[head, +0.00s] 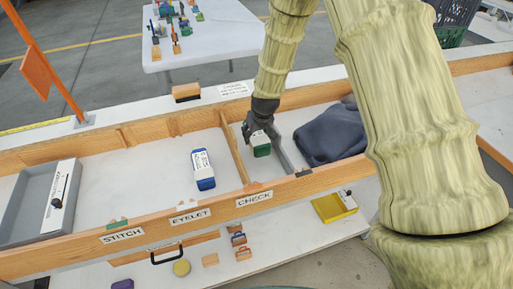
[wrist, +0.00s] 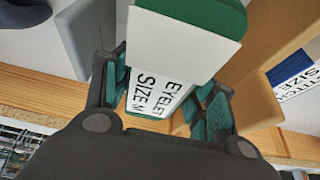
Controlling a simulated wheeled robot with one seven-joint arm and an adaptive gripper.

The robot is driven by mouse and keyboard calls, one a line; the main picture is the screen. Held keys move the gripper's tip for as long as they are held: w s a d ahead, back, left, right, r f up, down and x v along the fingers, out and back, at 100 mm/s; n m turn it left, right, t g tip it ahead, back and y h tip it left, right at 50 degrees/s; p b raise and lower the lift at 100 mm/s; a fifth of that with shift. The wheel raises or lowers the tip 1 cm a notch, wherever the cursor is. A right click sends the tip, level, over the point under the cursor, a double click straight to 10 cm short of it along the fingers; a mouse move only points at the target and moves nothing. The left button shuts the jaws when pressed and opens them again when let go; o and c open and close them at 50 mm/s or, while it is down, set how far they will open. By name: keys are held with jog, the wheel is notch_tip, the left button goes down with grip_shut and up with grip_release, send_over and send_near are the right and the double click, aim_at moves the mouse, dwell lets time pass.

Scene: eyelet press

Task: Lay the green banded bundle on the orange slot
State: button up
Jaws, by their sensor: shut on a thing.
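The green banded bundle (head: 262,151) is a green block with a white band. In the wrist view the band of the bundle (wrist: 160,95) reads "EYELET SIZE M". My gripper (head: 259,136) is shut on it, with a finger pad on each side. In the head view the bundle is over the bench section behind the CHECK label (head: 254,198), right of a wooden divider (head: 233,147). I cannot tell whether it touches the surface. I cannot make out for certain which slot is orange.
A blue banded bundle (head: 203,170) lies behind the EYELET label (head: 190,215). A grey tray (head: 66,195) is at the left, behind the STITCH label (head: 122,235). Dark cloth (head: 332,133) lies right of my gripper, past a grey strip (head: 280,152). White surface is free left of the blue bundle.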

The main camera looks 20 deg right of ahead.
jog(key=shift+f+p, duration=0.35)
jog(key=shift+f, duration=2.7)
jog(key=shift+f, duration=0.15)
jog(key=o, duration=1.2)
jog(key=shift+s+r, duration=0.15)
jog(key=shift+r, duration=0.4)
jog(key=shift+b+v, duration=0.6)
jog(key=shift+v, duration=4.95)
jog(key=shift+s, duration=0.1)
